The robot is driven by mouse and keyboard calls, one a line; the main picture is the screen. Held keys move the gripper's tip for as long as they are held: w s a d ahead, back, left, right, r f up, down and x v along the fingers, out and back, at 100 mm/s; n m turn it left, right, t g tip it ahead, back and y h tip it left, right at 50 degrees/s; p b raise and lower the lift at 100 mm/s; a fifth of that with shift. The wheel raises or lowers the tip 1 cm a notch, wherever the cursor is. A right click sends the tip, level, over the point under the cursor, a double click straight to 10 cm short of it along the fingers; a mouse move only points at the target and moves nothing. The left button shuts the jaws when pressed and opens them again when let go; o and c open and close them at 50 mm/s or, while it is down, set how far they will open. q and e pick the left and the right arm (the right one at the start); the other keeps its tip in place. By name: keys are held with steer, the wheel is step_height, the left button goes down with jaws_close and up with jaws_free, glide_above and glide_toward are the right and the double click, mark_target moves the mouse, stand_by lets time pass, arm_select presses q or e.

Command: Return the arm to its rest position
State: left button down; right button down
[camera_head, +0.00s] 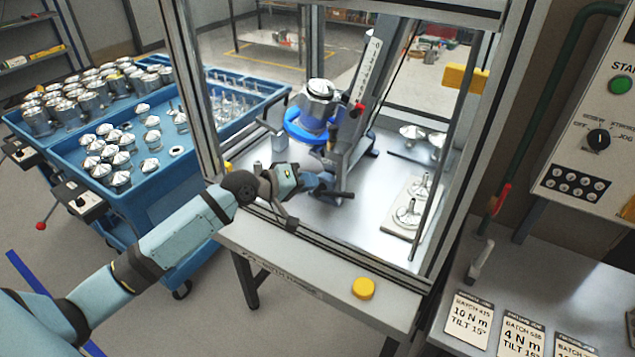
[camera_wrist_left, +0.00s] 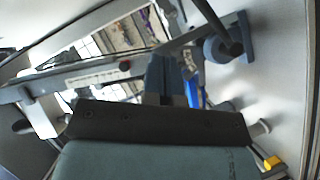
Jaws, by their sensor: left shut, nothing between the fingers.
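My left arm reaches in from the lower left of the head view, through the open front of a framed cabinet (camera_head: 205,90). My left gripper (camera_head: 322,181) is inside the cabinet, just above its metal floor, with nothing held. In the wrist view its blue-grey fingers (camera_wrist_left: 165,68) are together beyond the dark wrist edge. A silver housing (camera_head: 319,100) sits on a blue ring (camera_head: 309,127) on a tilted stand, above and behind the gripper. Whether the gripper touches the stand's lower parts cannot be told. My right gripper is not in view.
A blue cart (camera_head: 185,185) with many housings stands at left. A mat (camera_head: 398,224) with metal parts lies to the right inside the cabinet. A yellow button (camera_head: 363,288) is on the front ledge. A control panel (camera_head: 590,140) is at right. Cabinet posts flank the arm.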

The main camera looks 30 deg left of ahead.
arm_select(q)
steer(key=shift+s+r, duration=0.1)
stand_by(0.5)
steer(key=s+d+f+m+y, duration=0.1)
steer(key=s+d+f+m, duration=0.15)
steer(key=s+f, duration=0.45)
steer(key=s+d+f+m+y, duration=0.15)
steer(key=s+d+f, duration=0.35)
steer(key=f, duration=0.5)
steer(key=s+d+f+m+y, duration=0.1)
steer(key=s+d+f+m, duration=0.1)
steer(key=s, duration=0.5)
steer(key=s+d+f+m+g, duration=0.1)
steer(key=s+d+f+m, duration=0.2)
steer(key=s+f, duration=0.2)
steer(key=s, duration=0.3)
steer(key=shift+s+y, duration=0.25)
steer(key=shift+y, duration=0.1)
